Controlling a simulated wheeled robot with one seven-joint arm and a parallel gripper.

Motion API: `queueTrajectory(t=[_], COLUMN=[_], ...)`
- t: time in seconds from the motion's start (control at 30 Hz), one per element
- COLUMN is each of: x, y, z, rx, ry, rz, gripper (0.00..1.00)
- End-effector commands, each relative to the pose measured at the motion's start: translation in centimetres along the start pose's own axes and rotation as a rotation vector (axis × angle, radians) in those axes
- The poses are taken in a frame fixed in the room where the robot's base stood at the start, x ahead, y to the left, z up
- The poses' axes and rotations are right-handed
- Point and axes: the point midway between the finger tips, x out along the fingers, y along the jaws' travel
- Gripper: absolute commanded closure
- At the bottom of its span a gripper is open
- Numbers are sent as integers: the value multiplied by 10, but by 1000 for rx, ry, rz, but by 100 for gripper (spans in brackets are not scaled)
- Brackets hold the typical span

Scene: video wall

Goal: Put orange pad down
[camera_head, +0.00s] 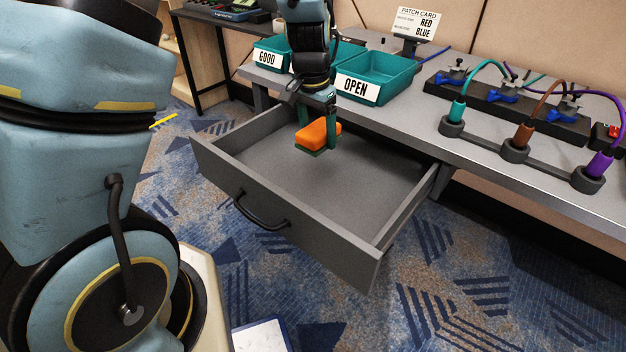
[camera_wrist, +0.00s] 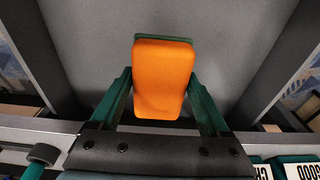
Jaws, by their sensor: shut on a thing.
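The orange pad (camera_head: 318,134) has a green backing and is held between the fingers of my gripper (camera_head: 318,142). In the head view it hangs over the inside of the open grey drawer (camera_head: 330,190), towards its back left. In the wrist view the pad (camera_wrist: 163,78) sits between my two green fingers, with the bare drawer floor (camera_wrist: 240,50) beyond it. I cannot tell exactly how far the pad is above the drawer floor. The drawer looks empty.
A teal bin marked OPEN (camera_head: 378,75) and another marked GOOD (camera_head: 270,55) stand on the grey bench above the drawer. Connectors with coloured cables (camera_head: 525,135) line the bench at right. A patch card (camera_head: 415,22) stands behind the bins.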

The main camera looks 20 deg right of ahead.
Motion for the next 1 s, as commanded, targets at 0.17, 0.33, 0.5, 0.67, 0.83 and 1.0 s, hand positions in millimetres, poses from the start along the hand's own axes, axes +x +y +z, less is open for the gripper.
queueTrajectory(t=[0.17,0.33,0.5,0.67,0.83,1.0], x=[21,52,70,83,106,108], y=[1,0,0,0,1,0], z=[3,7,9,10,13,13], rx=[-1,-1,0,-1,0,0], ry=[-1,-3,-1,-1,-2,2], rz=[1,1,1,1,2,1], gripper=[90,90,90,90,90,90])
